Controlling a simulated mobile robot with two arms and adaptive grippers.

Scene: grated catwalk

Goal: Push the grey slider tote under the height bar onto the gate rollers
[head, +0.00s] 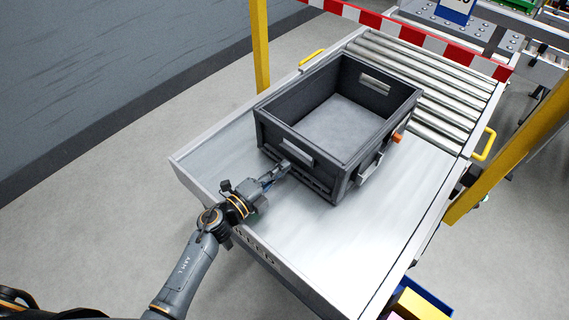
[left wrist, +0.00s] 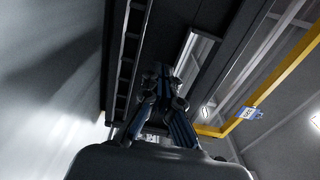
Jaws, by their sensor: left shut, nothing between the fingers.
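The grey slider tote (head: 300,158) is an open, empty box on the metal table (head: 340,238). Its far end is close to the gate rollers (head: 425,85), and I cannot tell whether it overlaps them. The red-and-white height bar (head: 405,32) spans above the far side of the rollers. My left gripper (head: 285,168) is shut and empty at the tote's near-left wall, low by the handle; whether it touches is unclear. In the left wrist view the shut fingers (left wrist: 165,85) point at the tote's dark wall (left wrist: 190,45). My right gripper is not in view.
Yellow posts (head: 260,45) stand left and right of the rollers. Yellow handles (head: 484,144) stick out at the roller sides. A blue bin (head: 437,301) with yellow and pink items is below the table's right edge. The table's near part is clear.

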